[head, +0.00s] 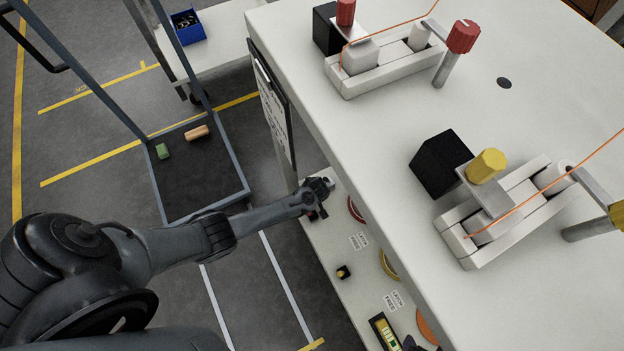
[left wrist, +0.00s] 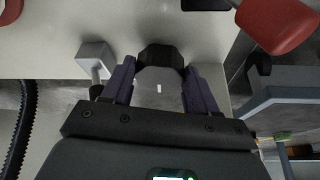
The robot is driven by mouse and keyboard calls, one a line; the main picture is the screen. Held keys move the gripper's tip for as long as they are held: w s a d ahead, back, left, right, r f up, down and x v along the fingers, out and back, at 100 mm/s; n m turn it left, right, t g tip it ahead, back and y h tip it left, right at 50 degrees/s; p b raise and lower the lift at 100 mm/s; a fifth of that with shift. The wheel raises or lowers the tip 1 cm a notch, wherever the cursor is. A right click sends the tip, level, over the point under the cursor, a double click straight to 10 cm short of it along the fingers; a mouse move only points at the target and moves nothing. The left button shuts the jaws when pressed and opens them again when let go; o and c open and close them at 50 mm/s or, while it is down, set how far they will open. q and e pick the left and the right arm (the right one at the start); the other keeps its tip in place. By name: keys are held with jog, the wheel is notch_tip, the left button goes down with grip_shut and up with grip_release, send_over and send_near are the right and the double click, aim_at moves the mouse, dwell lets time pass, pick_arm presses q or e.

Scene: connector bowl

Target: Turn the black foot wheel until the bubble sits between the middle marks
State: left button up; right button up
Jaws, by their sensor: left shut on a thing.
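My left gripper (head: 318,207) reaches down to the lower shelf beside the white table in the head view. In the left wrist view its two purple fingers (left wrist: 160,88) are shut on the black foot wheel (left wrist: 160,57), one on each side. The arm and gripper hide the wheel in the head view. A black-framed level with a yellow-green vial (head: 384,333) lies on the lower shelf near the bottom of the head view; its bubble is too small to place against the marks.
The white tabletop (head: 350,135) overhangs the lower shelf on the right. A small black-and-yellow knob (head: 343,272) stands on the shelf. A pale block on a post (left wrist: 94,56) stands left of the fingers. A cart (head: 200,165) stands on the floor to the left.

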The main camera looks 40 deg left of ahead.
pick_arm(q)
jog(key=o, duration=0.8)
